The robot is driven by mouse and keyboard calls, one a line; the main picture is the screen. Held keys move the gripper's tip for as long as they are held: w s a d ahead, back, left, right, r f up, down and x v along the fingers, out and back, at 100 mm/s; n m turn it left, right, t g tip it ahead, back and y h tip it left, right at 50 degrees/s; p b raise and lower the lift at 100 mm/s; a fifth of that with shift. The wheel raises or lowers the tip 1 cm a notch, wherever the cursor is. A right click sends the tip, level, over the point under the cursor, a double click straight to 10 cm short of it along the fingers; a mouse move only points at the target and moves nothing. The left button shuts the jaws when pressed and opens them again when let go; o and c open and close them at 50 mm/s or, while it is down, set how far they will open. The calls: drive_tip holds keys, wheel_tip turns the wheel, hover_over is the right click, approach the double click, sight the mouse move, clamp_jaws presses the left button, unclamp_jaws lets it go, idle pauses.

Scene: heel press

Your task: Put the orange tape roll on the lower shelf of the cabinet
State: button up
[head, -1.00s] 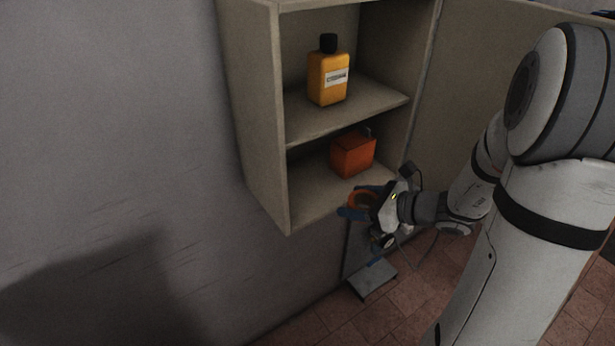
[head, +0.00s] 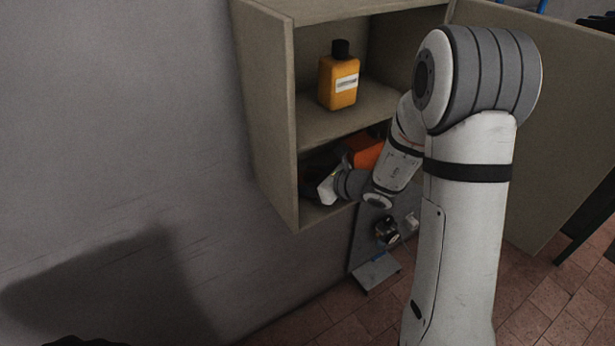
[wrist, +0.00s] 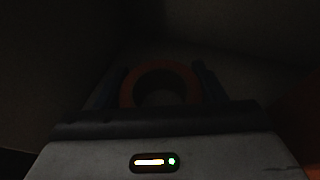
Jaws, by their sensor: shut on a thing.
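The orange tape roll (wrist: 163,72) shows dimly in the wrist view, between the two blue fingers of my gripper (wrist: 160,85). The gripper is shut on it. In the head view my gripper (head: 322,188) is inside the lower opening of the cabinet (head: 267,115), left of the orange-red box. The tape roll is hidden in the head view. The lower shelf (head: 312,214) shows only at its front edge, below my wrist. The wrist view is too dark to tell whether the roll touches the shelf.
An orange-red box (head: 367,152) stands on the lower shelf, partly hidden behind my arm. A yellow bottle (head: 338,80) with a black cap stands on the upper shelf (head: 350,118). The open cabinet door (head: 560,110) is at the right. A grey stand (head: 375,270) is below the cabinet.

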drive_tip(key=shift+f, duration=0.15)
drive_tip(key=shift+d+f+b, duration=0.1)
drive_tip(key=shift+f+b, duration=0.05)
drive_tip(key=shift+b, duration=0.15)
drive_tip(key=o, duration=1.1)
